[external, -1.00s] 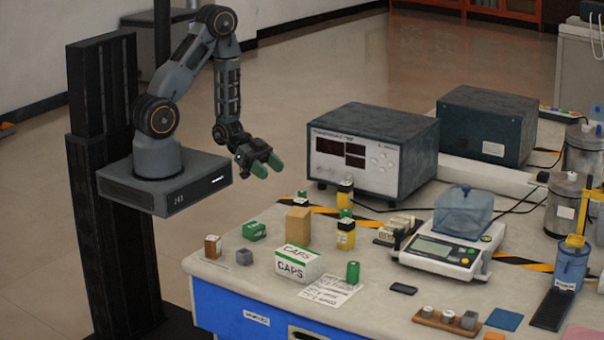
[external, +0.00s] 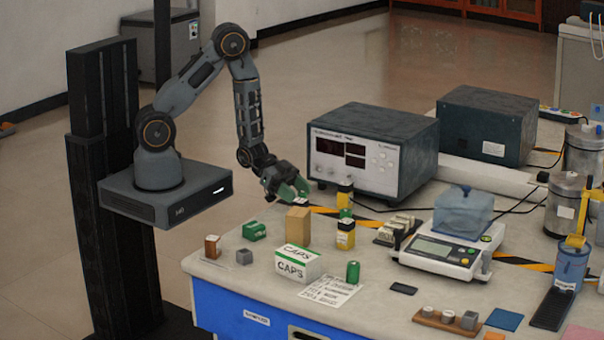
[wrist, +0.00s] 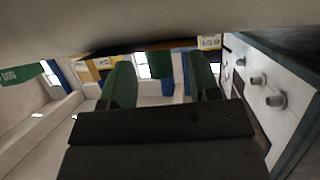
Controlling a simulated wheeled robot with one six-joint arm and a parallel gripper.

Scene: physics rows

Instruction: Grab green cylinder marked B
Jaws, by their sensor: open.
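My gripper (external: 294,191), with green fingers, is open beside the front left corner of the grey instrument. A small green cylinder with a pale top (external: 301,198) is right at its fingertips, partly hidden by them. In the wrist view a green shape with a white patch (wrist: 160,64) shows between the two open fingers, and I cannot tell if it is touched. Another green cylinder (external: 353,272) stands alone near the front of the bench, right of the CAPS box. I cannot read a letter B on either cylinder.
The grey instrument (external: 370,150) stands close right of my gripper. A tan block (external: 298,226), yellow-and-black bottles (external: 346,235) and the white CAPS box (external: 298,264) stand nearer the front. A green box (external: 254,231) lies to the left. The scale (external: 447,250) is further right.

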